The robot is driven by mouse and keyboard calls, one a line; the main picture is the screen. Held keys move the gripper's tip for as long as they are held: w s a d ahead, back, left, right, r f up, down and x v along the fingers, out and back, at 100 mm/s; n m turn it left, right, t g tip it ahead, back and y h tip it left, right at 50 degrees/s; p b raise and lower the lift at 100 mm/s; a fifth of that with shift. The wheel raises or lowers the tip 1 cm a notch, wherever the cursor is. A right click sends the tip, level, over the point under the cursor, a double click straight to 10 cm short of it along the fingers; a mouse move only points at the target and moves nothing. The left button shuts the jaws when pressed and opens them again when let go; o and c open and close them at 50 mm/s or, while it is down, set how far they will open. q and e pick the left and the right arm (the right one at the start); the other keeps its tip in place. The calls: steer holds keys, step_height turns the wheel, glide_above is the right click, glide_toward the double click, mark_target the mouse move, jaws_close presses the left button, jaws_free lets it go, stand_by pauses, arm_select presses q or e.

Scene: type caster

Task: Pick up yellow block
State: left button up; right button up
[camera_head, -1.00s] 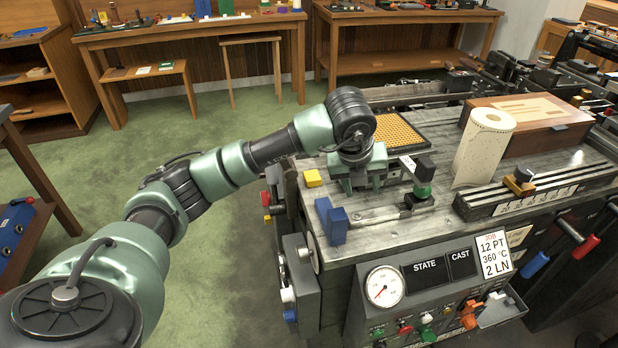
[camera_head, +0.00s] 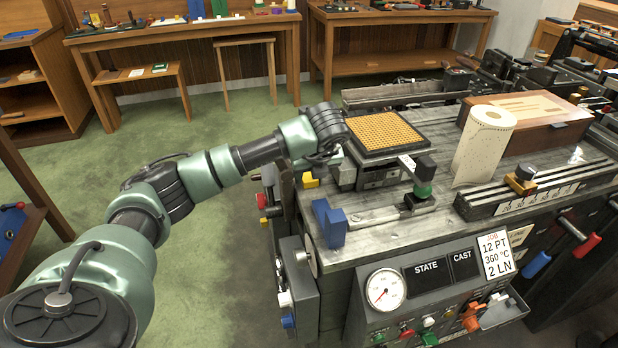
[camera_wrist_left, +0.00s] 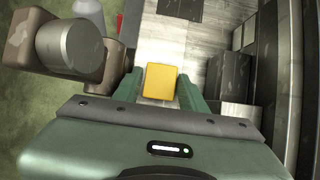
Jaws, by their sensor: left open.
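The yellow block (camera_head: 310,180) lies on the grey machine top near its left edge, partly hidden by my left gripper in the head view. In the left wrist view the yellow block (camera_wrist_left: 160,81) sits between the two green fingers of my left gripper (camera_wrist_left: 158,88). The fingers are open, one on each side of the block. In the head view my left gripper (camera_head: 318,170) is right at the block, and its fingertips are mostly hidden. I cannot tell whether the fingers touch the block. My right gripper is not in view.
Blue blocks (camera_head: 333,226) stand nearer the front on the machine top. A tray with a gold grid (camera_head: 386,132) and a clamp with a green-and-black knob (camera_head: 423,180) are to the right. A paper roll (camera_head: 484,147) stands further right.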

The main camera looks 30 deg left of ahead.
arm_select(q)
jaws_close()
steer(key=shift+r, duration=0.1)
